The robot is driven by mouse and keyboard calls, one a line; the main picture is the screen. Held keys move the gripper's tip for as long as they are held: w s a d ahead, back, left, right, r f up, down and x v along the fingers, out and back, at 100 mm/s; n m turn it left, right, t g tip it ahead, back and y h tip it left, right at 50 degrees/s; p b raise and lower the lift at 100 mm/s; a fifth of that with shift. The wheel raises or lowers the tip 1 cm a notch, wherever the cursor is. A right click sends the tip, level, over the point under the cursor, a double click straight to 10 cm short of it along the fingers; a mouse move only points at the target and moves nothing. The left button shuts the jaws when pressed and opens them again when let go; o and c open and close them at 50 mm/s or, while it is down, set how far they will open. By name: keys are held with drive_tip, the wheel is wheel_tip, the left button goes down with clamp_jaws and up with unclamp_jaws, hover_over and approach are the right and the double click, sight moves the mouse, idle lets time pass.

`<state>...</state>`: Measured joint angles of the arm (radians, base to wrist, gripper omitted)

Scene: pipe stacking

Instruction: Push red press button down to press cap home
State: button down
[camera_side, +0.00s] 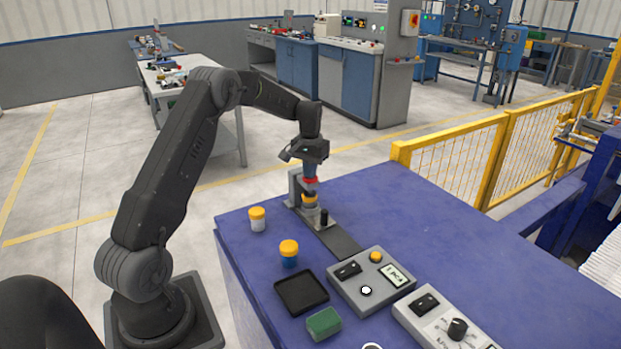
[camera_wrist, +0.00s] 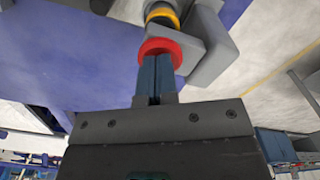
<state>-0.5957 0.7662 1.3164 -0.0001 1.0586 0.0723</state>
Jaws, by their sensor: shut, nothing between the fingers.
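The red press button (camera_side: 311,184) is at the top of a small grey press on the blue table, and it also shows in the wrist view (camera_wrist: 152,46). A yellow cap (camera_side: 309,197) is just below the button; it shows beyond the red ring in the wrist view (camera_wrist: 164,14). My gripper (camera_side: 310,176) is above the button, pointing down, with its blue-grey fingers shut together and empty. In the wrist view the fingertips (camera_wrist: 158,58) meet the red ring; I cannot tell whether they press on it. The part under the cap is mostly hidden.
A yellow-capped white jar (camera_side: 257,220) and a yellow-capped blue jar (camera_side: 289,253) stand left of the press. A black tray (camera_side: 301,292), a green block (camera_side: 324,323) and a grey control box (camera_side: 370,282) are nearer. The table's right side is clear.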

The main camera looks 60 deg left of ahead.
drive_tip(key=shift+f, duration=0.1)
idle(0.3)
drive_tip(key=shift+r, duration=3.5)
drive_tip(key=s+d+r+m+t, duration=0.1)
drive_tip(key=s+d+r, duration=0.4)
drive_tip(key=d, duration=0.4)
drive_tip(key=s+d+r+m+t, duration=0.1)
drive_tip(key=s+d+r+m, duration=0.15)
drive_tip(key=d+r, duration=0.55)
drive_tip(key=s+d+f+m+t, duration=0.1)
drive_tip(key=s+d, duration=0.6)
drive_tip(key=s, duration=0.2)
drive_tip(key=s+d+f+m+t, duration=0.1)
drive_tip(key=s+d+f+t, duration=0.1)
drive_tip(key=s+d, duration=0.5)
drive_tip(key=s, duration=0.3)
drive_tip(key=shift+f+t, duration=0.15)
drive_tip(key=shift+t, duration=0.15)
